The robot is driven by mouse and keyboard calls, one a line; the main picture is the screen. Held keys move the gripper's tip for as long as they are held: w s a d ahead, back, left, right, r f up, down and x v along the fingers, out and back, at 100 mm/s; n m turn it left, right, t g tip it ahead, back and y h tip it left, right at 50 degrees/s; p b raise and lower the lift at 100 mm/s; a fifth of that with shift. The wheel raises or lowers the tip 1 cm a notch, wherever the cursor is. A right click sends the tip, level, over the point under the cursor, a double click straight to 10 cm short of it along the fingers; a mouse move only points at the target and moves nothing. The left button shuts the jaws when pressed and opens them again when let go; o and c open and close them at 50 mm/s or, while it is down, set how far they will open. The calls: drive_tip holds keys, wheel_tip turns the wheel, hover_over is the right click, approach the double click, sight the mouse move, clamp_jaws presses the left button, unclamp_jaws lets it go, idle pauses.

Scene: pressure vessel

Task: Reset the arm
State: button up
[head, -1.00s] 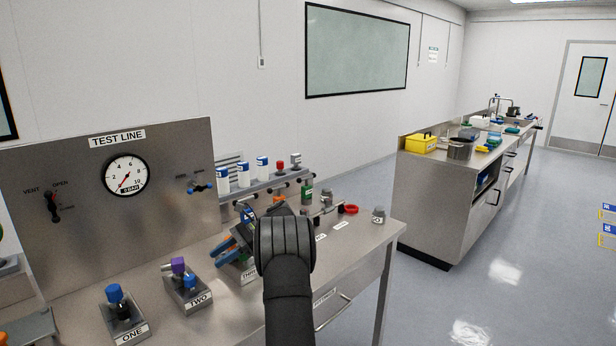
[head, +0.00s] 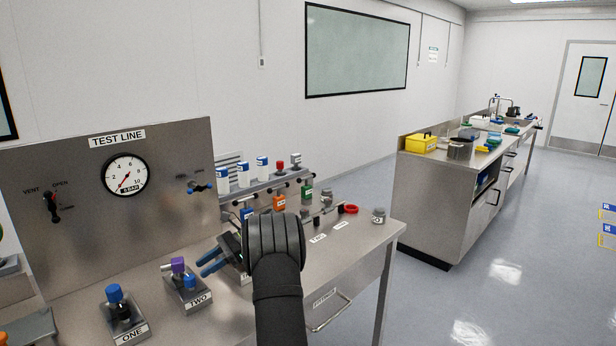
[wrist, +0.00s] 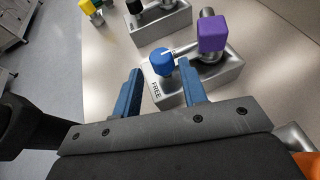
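My gripper (head: 205,262) is over the bench, its blue fingers pointing left in the head view. In the wrist view the gripper (wrist: 160,78) is open, with nothing held between its fingers. In the head view, the fixture marked TWO (head: 187,291) has purple and blue knobs. The fixture marked ONE (head: 124,318) has a blue cap. My arm hides most of the third fixture.
The TEST LINE panel (head: 95,210) with a gauge (head: 125,176) stands behind the bench. A rack (head: 262,186) with white-and-blue containers is at the back.

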sight(190, 277)
drive_tip(key=x, duration=0.6)
drive_tip(key=shift+s+a, duration=0.2)
drive_tip(key=shift+a, duration=0.15)
drive_tip(key=shift+w+d+m+t+y, duration=0.15)
drive_tip(key=shift+m+t+y, duration=0.15)
drive_tip(key=shift+m+t, duration=0.15)
drive_tip(key=m+t+y, duration=0.1)
drive_tip(key=m+t, duration=0.5)
drive_tip(key=t, duration=0.1)
drive_tip(key=shift+m+t, duration=0.25)
drive_tip(key=v, duration=1)
drive_tip(key=shift+d, duration=0.4)
drive_tip(key=shift+a+f, duration=0.1)
drive_tip(key=shift+a, duration=0.05)
drive_tip(key=x, duration=1)
drive_tip(key=shift+w+a, duration=0.15)
drive_tip(key=shift+a, duration=0.25)
drive_tip(key=shift+d+n+g, duration=0.1)
drive_tip(key=shift+n+g, duration=0.4)
drive_tip(key=shift+g, duration=0.1)
drive_tip(key=shift+n+g, duration=1.6)
drive_tip(key=shift+g, duration=0.3)
